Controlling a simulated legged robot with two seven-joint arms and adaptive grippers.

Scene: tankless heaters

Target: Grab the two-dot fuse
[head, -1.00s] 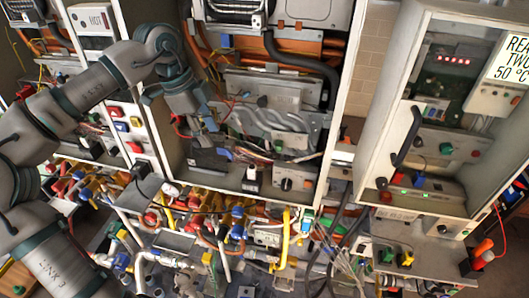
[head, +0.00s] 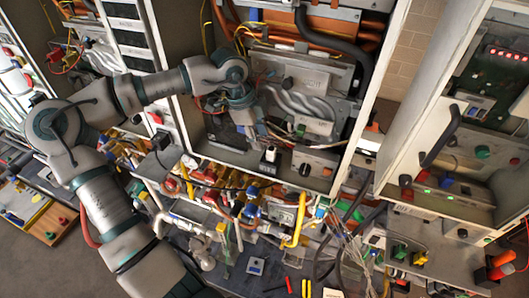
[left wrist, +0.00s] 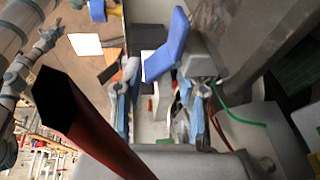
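My left gripper (head: 258,137) reaches into the open middle cabinet, low in its interior. In the left wrist view its two fingers (left wrist: 160,108) stand apart with a gap between them, and I see nothing held. A small black-and-white block (head: 269,158) stands on the cabinet floor just below and right of the gripper. No two-dot marking is readable, so I cannot tell whether this block is the fuse. A blue piece (left wrist: 167,48) shows beyond the fingers in the left wrist view. My right gripper is not in view.
A grey control box with a black knob (head: 308,163) sits right of the block. Loose wires and grey hoses (head: 300,103) crowd the cabinet. The bench below is cluttered with pipes and valves (head: 252,210). Another open cabinet (head: 450,150) stands at the right.

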